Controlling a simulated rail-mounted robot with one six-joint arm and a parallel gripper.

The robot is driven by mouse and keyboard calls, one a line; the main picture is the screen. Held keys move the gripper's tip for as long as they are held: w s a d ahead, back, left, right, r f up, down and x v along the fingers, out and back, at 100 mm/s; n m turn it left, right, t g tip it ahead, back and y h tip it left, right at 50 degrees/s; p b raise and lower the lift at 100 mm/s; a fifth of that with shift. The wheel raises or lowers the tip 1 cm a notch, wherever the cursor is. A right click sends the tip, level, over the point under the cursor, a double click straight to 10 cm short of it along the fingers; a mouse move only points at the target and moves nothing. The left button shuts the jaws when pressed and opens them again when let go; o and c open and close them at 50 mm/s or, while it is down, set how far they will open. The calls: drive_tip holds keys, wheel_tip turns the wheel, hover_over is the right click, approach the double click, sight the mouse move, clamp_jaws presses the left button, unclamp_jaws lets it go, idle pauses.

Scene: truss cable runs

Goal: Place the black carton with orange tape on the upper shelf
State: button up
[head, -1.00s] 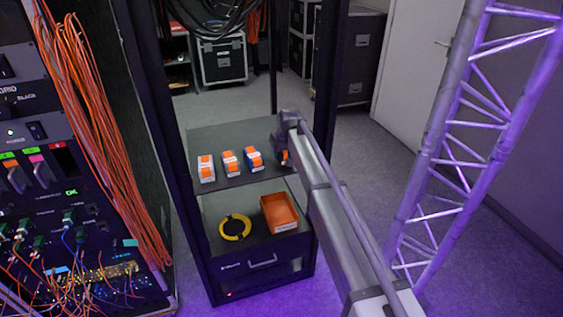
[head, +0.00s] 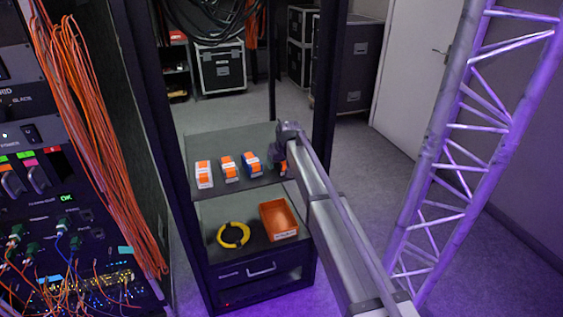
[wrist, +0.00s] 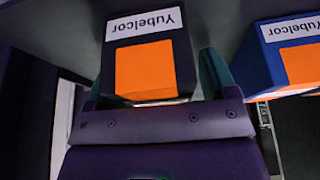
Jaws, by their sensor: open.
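The black carton with orange tape (wrist: 180,50) has a white Yubelcor label, upside down in the wrist view. It stands between the two fingers of my gripper (wrist: 155,85), which is open around it. In the head view the carton (head: 284,168) is mostly hidden by my gripper (head: 283,152); its orange tape shows at the right end of the upper shelf (head: 225,142). It appears to rest there, in line with the other cartons, though its underside is hidden.
A blue carton (head: 250,164) with orange tape stands just left of it, then two white-and-orange cartons (head: 229,168). The lower shelf holds a yellow cable coil (head: 220,236) and an orange bin (head: 279,221). Rack posts and a truss (head: 440,150) flank my arm.

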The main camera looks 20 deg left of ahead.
drive_tip(key=p+v, duration=1)
drive_tip(key=v, duration=0.1)
drive_tip(key=shift+w+r+p, duration=0.15)
drive_tip(key=shift+r+p, duration=0.15)
drive_tip(key=shift+r, duration=0.1)
drive_tip(key=shift+s+d+r+p, duration=0.1)
drive_tip(key=shift+s+r+p, duration=0.15)
drive_tip(key=shift+r+p, duration=0.1)
drive_tip(key=shift+f, duration=0.15)
drive_tip(key=s+d+m+h, duration=0.1)
drive_tip(key=s+d, duration=0.2)
drive_tip(key=d, duration=0.4)
drive_tip(key=s+d+m+g, duration=0.1)
drive_tip(key=s+d, duration=0.2)
drive_tip(key=d, duration=0.5)
drive_tip(key=s+d+m+h, duration=0.1)
drive_tip(key=s+d, duration=0.2)
drive_tip(key=d, duration=0.4)
drive_tip(key=s+d+f+m+g+h, duration=0.1)
drive_tip(key=s+d+m, duration=0.4)
drive_tip(key=s+d, duration=1.6)
drive_tip(key=d+g, duration=0.1)
drive_tip(key=d, duration=0.1)
drive_tip(key=shift+s+d+g, duration=0.3)
drive_tip(key=shift+s+d, duration=0.05)
drive_tip(key=shift+s, duration=0.05)
